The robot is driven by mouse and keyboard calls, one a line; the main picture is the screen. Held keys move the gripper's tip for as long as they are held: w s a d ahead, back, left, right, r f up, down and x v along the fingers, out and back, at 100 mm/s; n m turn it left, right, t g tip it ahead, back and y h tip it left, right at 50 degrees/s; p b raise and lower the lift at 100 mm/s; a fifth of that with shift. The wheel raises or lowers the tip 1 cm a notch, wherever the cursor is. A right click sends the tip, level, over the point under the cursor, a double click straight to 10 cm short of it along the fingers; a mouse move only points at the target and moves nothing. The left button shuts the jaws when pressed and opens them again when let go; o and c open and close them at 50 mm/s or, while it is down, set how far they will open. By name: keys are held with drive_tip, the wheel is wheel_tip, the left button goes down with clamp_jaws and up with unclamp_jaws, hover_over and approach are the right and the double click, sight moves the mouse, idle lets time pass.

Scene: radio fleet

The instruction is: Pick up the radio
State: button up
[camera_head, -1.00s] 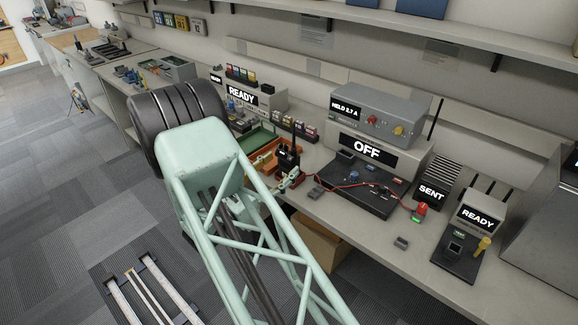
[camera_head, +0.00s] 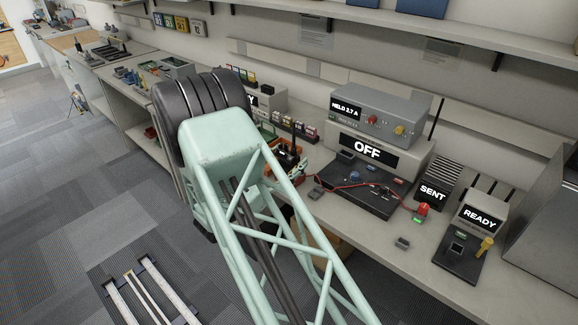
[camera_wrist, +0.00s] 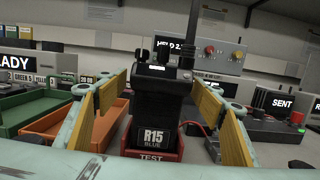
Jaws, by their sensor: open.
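The radio (camera_wrist: 154,105) is black and upright, with a label reading R15 BLUE, in the middle of the wrist view. It stands in a red holder marked TEST (camera_wrist: 151,155). In the head view the radio (camera_head: 288,157) shows on the bench, partly hidden by my arm. My gripper (camera_wrist: 158,95) is open, with one yellow-padded finger on each side of the radio and gaps showing between.
A grey test unit reading OFF (camera_head: 372,150) stands right of the radio, with a red cable (camera_head: 345,186) beside it. A green bin (camera_wrist: 32,108) and an orange bin (camera_wrist: 75,125) are on the left. A READY unit (camera_head: 474,222) stands farther right. A shelf (camera_head: 460,45) runs above.

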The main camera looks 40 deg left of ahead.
sight(288, 150)
drive_tip(key=c, duration=1.2)
drive_tip(key=shift+o, duration=0.2)
drive_tip(key=shift+r, duration=0.15)
wheel_tip(288, 150, up, 28)
drive_tip(key=p, duration=0.5)
